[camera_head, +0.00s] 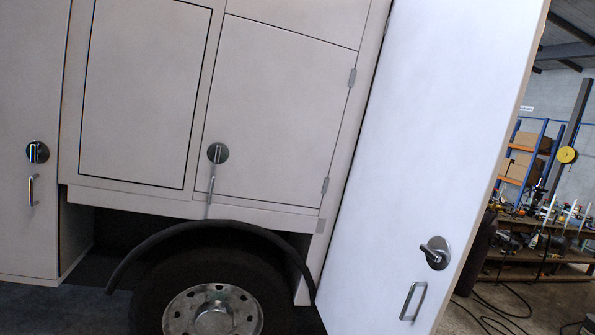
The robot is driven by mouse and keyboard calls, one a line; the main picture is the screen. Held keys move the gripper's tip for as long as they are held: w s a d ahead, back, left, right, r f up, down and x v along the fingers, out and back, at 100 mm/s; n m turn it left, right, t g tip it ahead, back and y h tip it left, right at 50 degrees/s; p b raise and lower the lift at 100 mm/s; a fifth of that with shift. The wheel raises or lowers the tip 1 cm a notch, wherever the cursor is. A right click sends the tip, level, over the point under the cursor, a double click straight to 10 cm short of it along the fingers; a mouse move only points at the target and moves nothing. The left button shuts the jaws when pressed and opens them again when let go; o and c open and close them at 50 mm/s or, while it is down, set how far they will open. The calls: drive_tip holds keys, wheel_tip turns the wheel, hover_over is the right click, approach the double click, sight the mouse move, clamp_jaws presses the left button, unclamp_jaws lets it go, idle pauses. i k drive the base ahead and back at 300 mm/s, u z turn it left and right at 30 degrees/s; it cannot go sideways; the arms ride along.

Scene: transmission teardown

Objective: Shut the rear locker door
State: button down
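A large white locker door (405,150) stands open at the right of the truck body. Its left edge is by the body, and its free edge is at the right, out over the floor. Near that free edge it carries a round grey rotary latch (436,252) and, below it, a metal pull handle (413,301). The door's bottom edge is cut off by the frame. I take this to be the rear locker door, as it is the only door seen open. My gripper is not in view.
The wheel (212,310) sits under a black fender arch (215,226). A middle locker door (275,120) and a left locker door (30,120) are shut. Behind the open door are a workbench (540,258), shelving (528,155) and cables on the floor (500,312).

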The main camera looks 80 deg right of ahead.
sight(451, 82)
drive_tip(key=z, duration=0.55)
drive_tip(key=i, duration=0.1)
drive_tip(key=z, duration=2.25)
drive_tip(key=i, duration=1)
drive_tip(key=u, duration=0.1)
drive_tip(key=k, duration=1.25)
drive_tip(key=z, duration=0.35)
drive_tip(key=i, duration=0.5)
drive_tip(key=z, duration=0.15)
